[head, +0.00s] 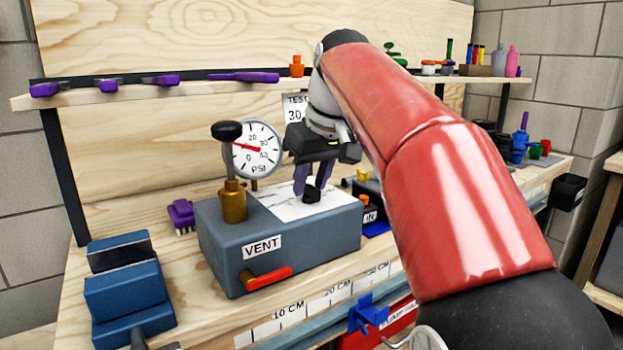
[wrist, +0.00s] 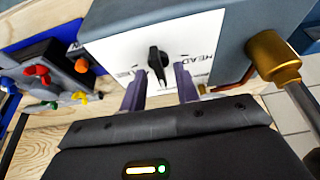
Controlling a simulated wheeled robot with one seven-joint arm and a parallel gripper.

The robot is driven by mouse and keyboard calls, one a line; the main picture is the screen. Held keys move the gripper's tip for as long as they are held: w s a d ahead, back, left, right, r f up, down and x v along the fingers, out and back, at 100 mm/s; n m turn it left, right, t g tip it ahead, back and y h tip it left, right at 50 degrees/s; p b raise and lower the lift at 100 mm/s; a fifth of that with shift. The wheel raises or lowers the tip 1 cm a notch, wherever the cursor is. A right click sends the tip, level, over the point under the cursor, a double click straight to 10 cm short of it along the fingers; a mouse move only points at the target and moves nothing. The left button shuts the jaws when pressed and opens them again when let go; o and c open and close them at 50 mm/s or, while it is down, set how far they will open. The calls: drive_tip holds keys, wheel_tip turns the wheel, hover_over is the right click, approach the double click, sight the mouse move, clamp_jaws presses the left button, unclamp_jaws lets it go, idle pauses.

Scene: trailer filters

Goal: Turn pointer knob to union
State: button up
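The black pointer knob (head: 311,196) stands on the white label plate (head: 285,206) on top of the grey-blue test box (head: 280,245). My gripper (head: 312,182) is above the plate, pointing down at the knob. Its two purple fingers (wrist: 160,72) are apart, one on each side of the knob in the wrist view, with visible gaps. A label reading HEAD is right of the knob; other lettering is partly hidden, and I cannot read "union".
A pressure gauge (head: 257,149) and a brass fitting with a black-topped lever (head: 233,200) stand on the box's left. A red vent handle (head: 268,279) is on its front. A blue vise (head: 125,290) is at left. A shelf (head: 200,89) with purple-handled tools runs behind.

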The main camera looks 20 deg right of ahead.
drive_tip(key=p+v, duration=0.2)
drive_tip(key=v, duration=0.5)
drive_tip(key=shift+r, duration=0.3)
drive_tip(key=shift+s, duration=0.2)
